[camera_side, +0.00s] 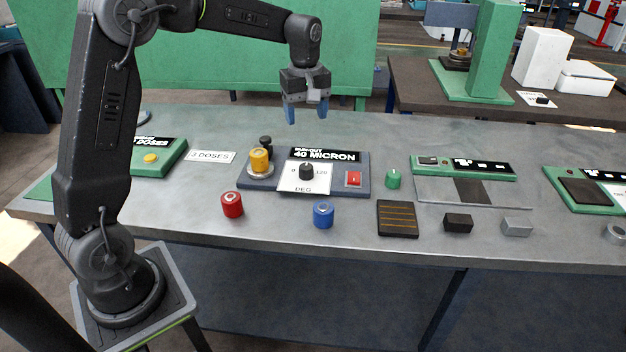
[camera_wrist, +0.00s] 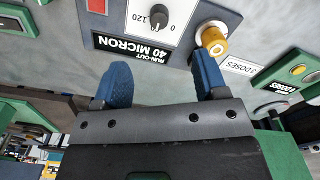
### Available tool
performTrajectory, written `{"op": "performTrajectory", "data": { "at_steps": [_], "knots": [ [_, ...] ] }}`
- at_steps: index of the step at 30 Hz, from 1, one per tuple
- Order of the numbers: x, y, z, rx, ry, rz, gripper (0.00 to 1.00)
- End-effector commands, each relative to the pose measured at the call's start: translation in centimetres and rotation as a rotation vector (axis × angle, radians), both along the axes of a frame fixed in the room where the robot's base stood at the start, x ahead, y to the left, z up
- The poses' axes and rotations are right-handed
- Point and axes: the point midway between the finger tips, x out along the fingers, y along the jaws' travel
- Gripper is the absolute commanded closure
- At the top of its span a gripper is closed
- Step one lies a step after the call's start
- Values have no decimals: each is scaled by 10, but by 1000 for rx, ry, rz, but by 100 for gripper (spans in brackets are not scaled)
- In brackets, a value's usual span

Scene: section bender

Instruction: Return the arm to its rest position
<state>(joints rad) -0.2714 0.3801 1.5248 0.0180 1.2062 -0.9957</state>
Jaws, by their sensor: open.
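My gripper (camera_side: 306,115) hangs above the back of the grey bench, pointing down, behind the run-out panel (camera_side: 365,185). Its blue fingers are apart and nothing is between them. In the wrist view my gripper (camera_wrist: 158,85) also shows open and empty, with the run-out panel (camera_wrist: 110,25) beyond the fingertips. My arm reaches across from its stand at the left, its upper link raised and the wrist bent down. On the panel are a yellow cylinder (camera_side: 259,159), a black dial (camera_side: 306,171) and a red button (camera_side: 353,178).
Red (camera_side: 232,204), blue (camera_side: 323,214) and green (camera_side: 393,179) cylinders stand on the bench. A dark slotted block (camera_side: 398,218), a black block (camera_side: 458,222) and a grey block (camera_side: 516,226) lie to the right. A green cabinet (camera_side: 220,55) stands behind the bench.

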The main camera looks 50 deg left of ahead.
Motion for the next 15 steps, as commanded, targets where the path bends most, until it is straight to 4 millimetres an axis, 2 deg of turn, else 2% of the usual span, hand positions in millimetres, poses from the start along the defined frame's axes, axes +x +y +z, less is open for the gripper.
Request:
{"op": "performTrajectory", "data": {
  "at_steps": [1, 6, 11, 15],
  "knots": [
    [-15, -13, 16, 10, -31, -76, 34],
    [-69, -52, 50, 52, -124, -358, 34],
    [-125, -83, 65, 107, -208, -619, 34],
    [-175, -104, 65, 167, -277, -843, 34]
  ]
}}
